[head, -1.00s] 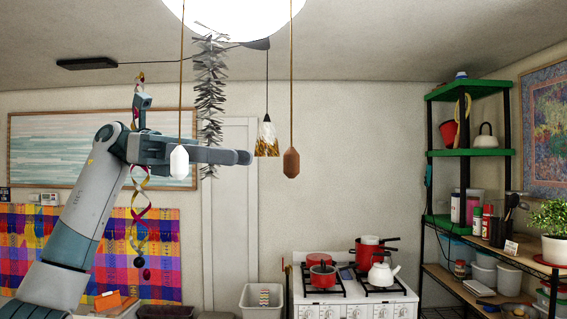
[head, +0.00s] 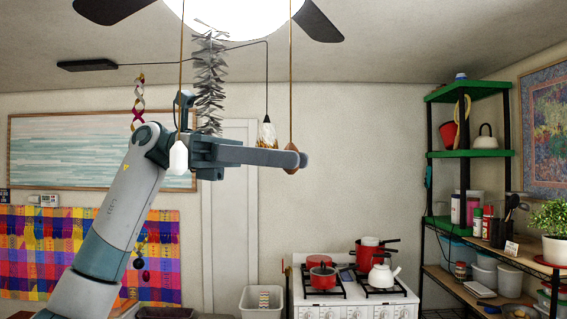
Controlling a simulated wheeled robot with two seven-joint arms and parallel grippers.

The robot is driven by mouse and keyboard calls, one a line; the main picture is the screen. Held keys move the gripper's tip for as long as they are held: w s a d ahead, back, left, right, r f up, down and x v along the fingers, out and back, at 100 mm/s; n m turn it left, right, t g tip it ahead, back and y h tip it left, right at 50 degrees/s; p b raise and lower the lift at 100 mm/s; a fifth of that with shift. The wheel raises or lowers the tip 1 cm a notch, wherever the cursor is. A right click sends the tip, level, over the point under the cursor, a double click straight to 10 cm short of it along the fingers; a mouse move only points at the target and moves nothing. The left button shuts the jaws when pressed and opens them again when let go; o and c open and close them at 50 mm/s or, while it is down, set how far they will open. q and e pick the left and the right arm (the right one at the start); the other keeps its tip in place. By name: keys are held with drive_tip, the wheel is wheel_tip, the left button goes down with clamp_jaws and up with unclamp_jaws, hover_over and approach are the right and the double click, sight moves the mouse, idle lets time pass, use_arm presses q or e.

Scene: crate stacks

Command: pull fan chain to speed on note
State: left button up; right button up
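Two pull chains hang below a ceiling fan with a bright round light (head: 235,15). The left chain ends in a white faceted pull (head: 178,157); the right chain (head: 290,80) ends in a brown pull (head: 291,172). My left gripper (head: 297,160) is level with the brown pull, its fingertips overlapping it and hiding most of it. The fingers show side-on, so I cannot tell whether they are closed on it. A small white card (head: 511,248), perhaps the note, stands on the right shelf; its writing is too small to read. My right gripper is out of view.
A grey tinsel strand (head: 209,80) and a patterned pendant lamp (head: 267,133) hang close to my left arm. A twisted ribbon (head: 138,100) hangs behind it. A stove (head: 350,300) with pots and a shelf rack (head: 470,153) stand farther back. The air right of the brown pull is clear.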

use_arm(q)
drive_tip(key=shift+d, duration=0.15)
drive_tip(key=c, duration=0.7)
drive_tip(key=shift+f, duration=0.15)
drive_tip(key=shift+f+b, duration=0.65)
drive_tip(key=shift+f, duration=0.05)
drive_tip(key=o, duration=0.9)
